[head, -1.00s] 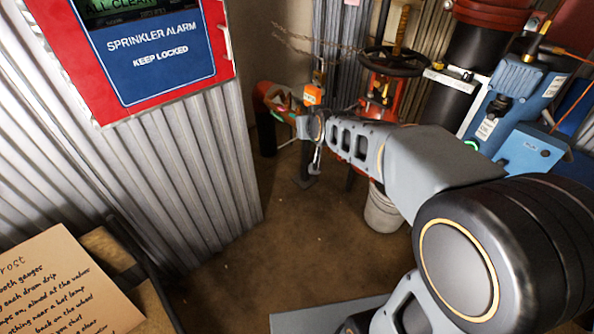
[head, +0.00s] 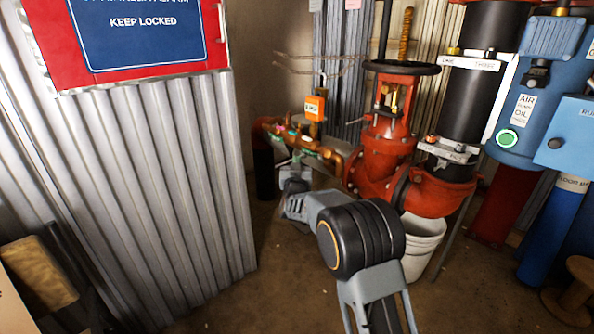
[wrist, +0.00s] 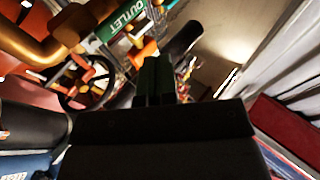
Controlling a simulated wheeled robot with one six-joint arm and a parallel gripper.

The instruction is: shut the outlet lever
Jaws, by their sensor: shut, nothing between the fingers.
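A green label reading OUTLET (wrist: 120,18) shows at the top of the wrist view, beside a brass pipe (wrist: 30,48). I cannot clearly make out the outlet lever; an orange piece (wrist: 143,52) lies just left of my fingertips, and I cannot tell what it is. My gripper (wrist: 158,68) is shut and empty, its dark fingers pointing toward the pipework. Whether it touches anything is unclear. In the head view the brass pipework (head: 330,153) carries small green and pink parts, and my wrist is just below it, with the fingers hard to tell apart.
A red valve (head: 385,140) with a black handwheel (head: 402,67) stands right of the pipework, above a white bucket (head: 422,245). A corrugated metal wall (head: 150,190) closes off the left. Blue equipment (head: 555,90) stands at right. The brown floor is open between.

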